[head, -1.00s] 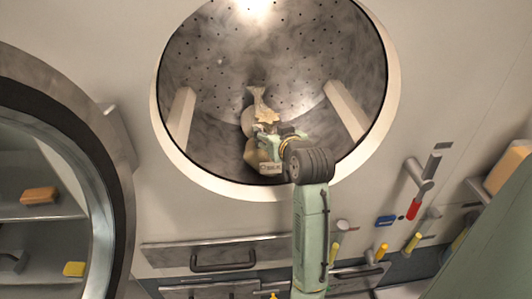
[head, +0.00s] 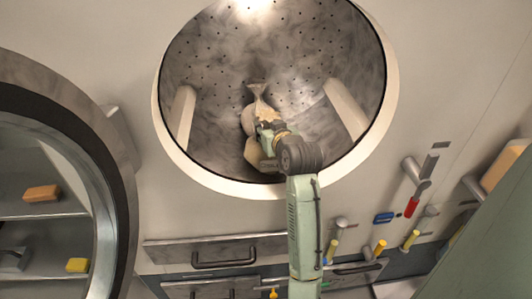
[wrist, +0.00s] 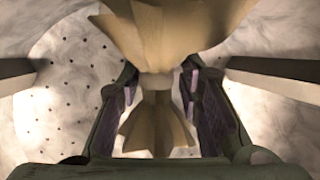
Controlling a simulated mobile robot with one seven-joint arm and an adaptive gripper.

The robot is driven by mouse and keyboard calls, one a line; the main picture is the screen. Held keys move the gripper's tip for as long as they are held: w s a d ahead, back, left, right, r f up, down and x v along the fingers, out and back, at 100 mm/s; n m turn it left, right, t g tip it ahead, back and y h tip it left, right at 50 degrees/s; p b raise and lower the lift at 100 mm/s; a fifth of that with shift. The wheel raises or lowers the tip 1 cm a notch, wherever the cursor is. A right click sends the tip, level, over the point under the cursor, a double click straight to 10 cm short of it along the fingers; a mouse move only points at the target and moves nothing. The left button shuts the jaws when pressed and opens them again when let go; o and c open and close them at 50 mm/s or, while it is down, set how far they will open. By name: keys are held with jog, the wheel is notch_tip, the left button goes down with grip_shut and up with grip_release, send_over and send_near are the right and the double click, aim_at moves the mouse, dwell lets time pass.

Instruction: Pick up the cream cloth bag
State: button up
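In the wrist view the bag (wrist: 175,28) fills the top middle, narrows to a neck, and flares again below. My gripper (wrist: 158,85) is open there, one finger on each side of the neck, with narrow gaps visible on both sides.
The drum's pale round rim (head: 170,150) surrounds my arm. Pale ribs (head: 346,108) stand on the left and right inside the perforated drum. A tan rounded shape (head: 254,153) lies below my gripper. An open round door (head: 110,200) is at left.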

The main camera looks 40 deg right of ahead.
jog(key=shift+s+d+f, duration=0.1)
jog(key=shift+s+d, duration=0.05)
grip_shut()
dwell(0.4)
